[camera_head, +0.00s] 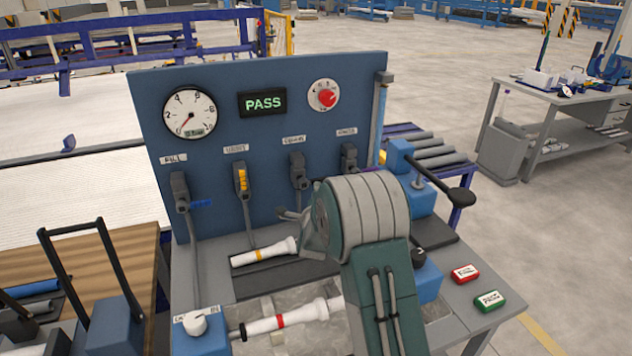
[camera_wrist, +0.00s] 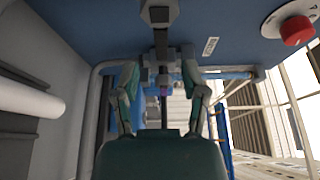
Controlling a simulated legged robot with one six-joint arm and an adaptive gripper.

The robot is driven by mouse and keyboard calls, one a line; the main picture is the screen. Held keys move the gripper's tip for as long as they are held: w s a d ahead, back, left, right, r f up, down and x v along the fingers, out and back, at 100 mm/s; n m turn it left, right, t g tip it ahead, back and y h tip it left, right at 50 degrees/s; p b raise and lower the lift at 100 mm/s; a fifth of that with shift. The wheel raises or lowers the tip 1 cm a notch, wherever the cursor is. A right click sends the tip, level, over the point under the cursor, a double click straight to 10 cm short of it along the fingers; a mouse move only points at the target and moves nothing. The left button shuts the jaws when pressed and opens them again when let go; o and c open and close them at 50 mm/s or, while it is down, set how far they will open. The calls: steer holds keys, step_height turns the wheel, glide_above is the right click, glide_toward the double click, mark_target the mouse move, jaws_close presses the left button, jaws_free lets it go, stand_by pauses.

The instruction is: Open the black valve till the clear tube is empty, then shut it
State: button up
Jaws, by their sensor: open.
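Several dark-bodied valves line the blue panel: one with a blue handle (camera_head: 201,204), one with a yellow handle (camera_head: 242,181), a third valve (camera_head: 297,170) showing no coloured handle, and a fourth (camera_head: 348,157) partly behind my arm. I cannot tell for certain which is the black valve. A narrow clear tube (camera_head: 378,115) stands upright at the panel's right edge; its fill level is unclear. In the head view my wrist hides most of the gripper.
The panel carries a gauge (camera_head: 189,113), a display reading PASS (camera_head: 262,102) and a red knob (camera_head: 326,97). White pipe pieces (camera_head: 265,253) lie on the bench below. A black-knobbed lever (camera_head: 460,197) and red (camera_head: 465,273) and green (camera_head: 489,300) buttons are at the right.

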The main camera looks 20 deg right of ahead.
steer(key=x, duration=0.3)
steer(key=d+x, duration=0.1)
steer(key=x, duration=0.2)
steer(key=shift+d+f, duration=0.1)
steer(key=shift+d, duration=0.05)
steer(key=shift+w, duration=0.3)
steer(key=shift+a, duration=0.25)
steer(key=shift+d, duration=0.15)
jaws_close()
